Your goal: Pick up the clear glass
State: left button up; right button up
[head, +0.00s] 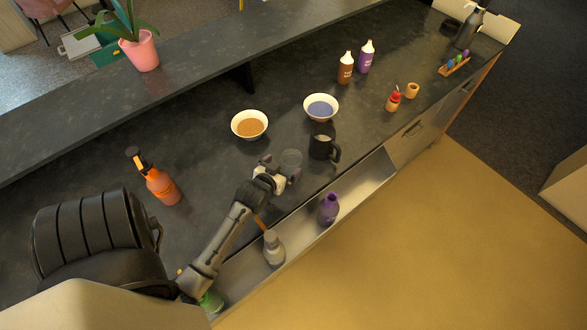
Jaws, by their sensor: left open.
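The clear glass (291,160) stands on the dark counter, in front of the two bowls and left of the black mug. My left gripper (279,172) is at the near left side of the glass, its fingers open and very close to it. Whether the fingers touch the glass or reach around it is hard to tell at this size. My right gripper is out of view.
A black mug (322,146) stands close right of the glass. Bowls with brown (249,125) and bluish (320,108) contents stand behind. An orange bottle (162,187) is left. An open front trough holds a purple bottle (328,209) and a grey bottle (273,249).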

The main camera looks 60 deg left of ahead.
aim_at(296, 154)
pick_arm(q)
jog(key=shift+p+x, duration=0.45)
jog(key=shift+x, duration=2.8)
jog(key=shift+d+r, duration=0.1)
jog(key=shift+c, duration=0.3)
jog(key=shift+w, duration=0.1)
jog(key=c, duration=1.3)
jog(key=shift+o, duration=0.2)
jog(key=shift+r, duration=0.1)
